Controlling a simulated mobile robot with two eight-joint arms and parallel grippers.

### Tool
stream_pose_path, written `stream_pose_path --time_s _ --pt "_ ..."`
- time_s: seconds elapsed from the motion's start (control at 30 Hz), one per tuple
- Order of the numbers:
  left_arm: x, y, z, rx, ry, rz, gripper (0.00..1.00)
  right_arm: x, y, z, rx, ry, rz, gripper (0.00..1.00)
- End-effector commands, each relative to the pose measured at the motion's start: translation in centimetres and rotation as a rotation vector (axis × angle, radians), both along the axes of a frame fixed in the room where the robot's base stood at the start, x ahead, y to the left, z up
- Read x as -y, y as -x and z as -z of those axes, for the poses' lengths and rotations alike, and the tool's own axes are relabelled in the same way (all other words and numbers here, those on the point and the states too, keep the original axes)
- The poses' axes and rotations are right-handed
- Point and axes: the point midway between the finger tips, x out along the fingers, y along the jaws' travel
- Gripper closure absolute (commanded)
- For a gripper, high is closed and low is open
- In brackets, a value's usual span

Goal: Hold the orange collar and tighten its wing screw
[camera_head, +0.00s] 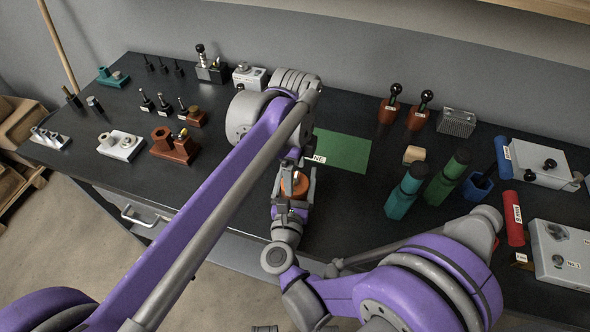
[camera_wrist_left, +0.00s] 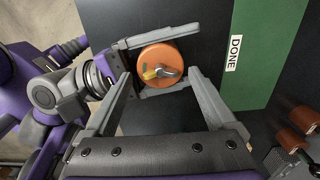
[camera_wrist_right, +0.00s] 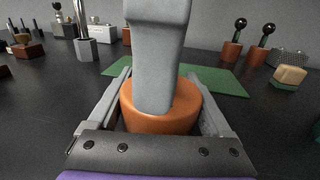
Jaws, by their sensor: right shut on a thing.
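The orange collar (camera_head: 297,184) is at the front of the dark bench, and my right gripper (camera_head: 291,194) is shut on its sides. In the right wrist view the collar (camera_wrist_right: 160,107) sits between both fingers. In the left wrist view its wing screw (camera_wrist_left: 167,72), grey with a yellowish part, shows on the collar's face. My left gripper (camera_wrist_left: 160,76) is open, its fingertips spread on either side of the screw. In the right wrist view a large grey left finger stands before the collar and hides the screw.
A green mat (camera_head: 343,151) labelled DONE lies just behind the collar, bare where visible. Teal and green bottles (camera_head: 407,190) stand to the right. A brown block (camera_head: 174,146) and several fittings stand to the left. Grey boxes (camera_head: 545,163) are at far right.

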Motion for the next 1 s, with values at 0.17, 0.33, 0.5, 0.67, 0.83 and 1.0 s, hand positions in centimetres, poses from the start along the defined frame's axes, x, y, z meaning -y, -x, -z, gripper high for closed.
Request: stream_pose_path --time_s 0.17,0.33,0.5,0.67,0.83,1.0 --pt "0.0 0.0 0.0 0.000 0.000 0.000 0.10 0.0 0.0 0.0 -0.001 -0.001 0.000 0.92" --pt "0.0 0.0 -1.0 0.000 0.000 0.000 0.10 0.0 0.0 0.0 -0.001 -0.001 0.000 0.92" --pt "0.0 0.0 -4.2 0.000 0.000 0.000 0.10 0.0 0.0 0.0 -0.001 -0.001 0.000 0.92" --pt "0.0 0.0 -7.7 0.000 0.000 0.000 0.10 0.0 0.0 0.0 -0.001 -0.001 0.000 0.92" --pt "0.0 0.0 -10.5 0.000 0.000 0.000 0.10 0.0 0.0 0.0 -0.001 -0.001 0.000 0.92" --pt "0.0 0.0 -11.8 0.000 0.000 0.000 0.10 0.0 0.0 0.0 0.000 -0.001 0.000 0.92"
